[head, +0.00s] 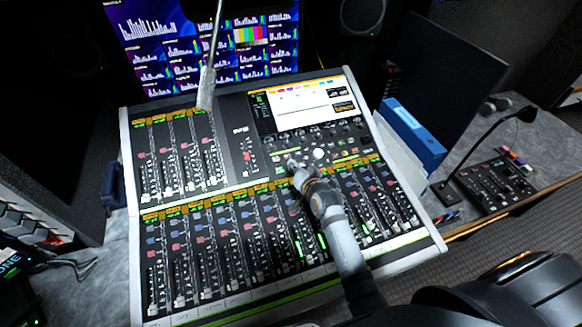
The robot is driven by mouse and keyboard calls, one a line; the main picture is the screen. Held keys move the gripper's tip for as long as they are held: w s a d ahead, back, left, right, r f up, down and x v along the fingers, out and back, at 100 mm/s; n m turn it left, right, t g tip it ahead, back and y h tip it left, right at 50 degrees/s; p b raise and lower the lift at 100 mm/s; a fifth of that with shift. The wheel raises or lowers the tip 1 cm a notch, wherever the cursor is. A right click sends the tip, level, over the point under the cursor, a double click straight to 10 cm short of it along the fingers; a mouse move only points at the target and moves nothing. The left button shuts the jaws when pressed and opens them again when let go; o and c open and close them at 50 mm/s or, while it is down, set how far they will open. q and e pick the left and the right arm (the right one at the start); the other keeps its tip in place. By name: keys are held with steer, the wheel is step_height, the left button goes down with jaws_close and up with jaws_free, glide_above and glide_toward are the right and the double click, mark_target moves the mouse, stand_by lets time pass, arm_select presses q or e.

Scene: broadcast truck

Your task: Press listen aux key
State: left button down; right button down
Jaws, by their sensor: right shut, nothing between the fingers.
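A large mixing console (238,115) with rows of faders and small coloured keys fills the middle of the head view. My right arm comes in from the lower right and lies over the console's right half. My right gripper (294,166) is shut and empty, with its tips over the control section just below the console's screen. I cannot tell whether the tips touch the surface. The key labels are too small to read, so I cannot pick out the listen aux key. The gripper and forearm hide some keys and faders.
The console's screen (302,108) is lit above the gripper. A blue box (412,135) stands to the right, near a small panel with keys (494,184) and a gooseneck microphone (526,114). Monitors (205,45) are behind.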

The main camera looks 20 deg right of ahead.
steer(key=shift+w+f, duration=0.2)
steer(key=shift+f, duration=0.2)
steer(key=shift+w+f+b, duration=0.1)
steer(key=shift+f+b, duration=0.2)
steer(key=shift+f, duration=0.05)
stand_by(0.5)
stand_by(0.3)
steer(key=shift+s+r+p, duration=0.3)
steer(key=shift+r+p, duration=0.5)
steer(key=shift+p, duration=0.3)
steer(key=r+p, duration=0.1)
steer(key=s+r+p, duration=0.1)
steer(key=r+p, duration=0.1)
steer(key=s+r+p, duration=0.1)
steer(key=p, duration=0.1)
steer(key=shift+r, duration=0.3)
steer(key=shift+f, duration=0.1)
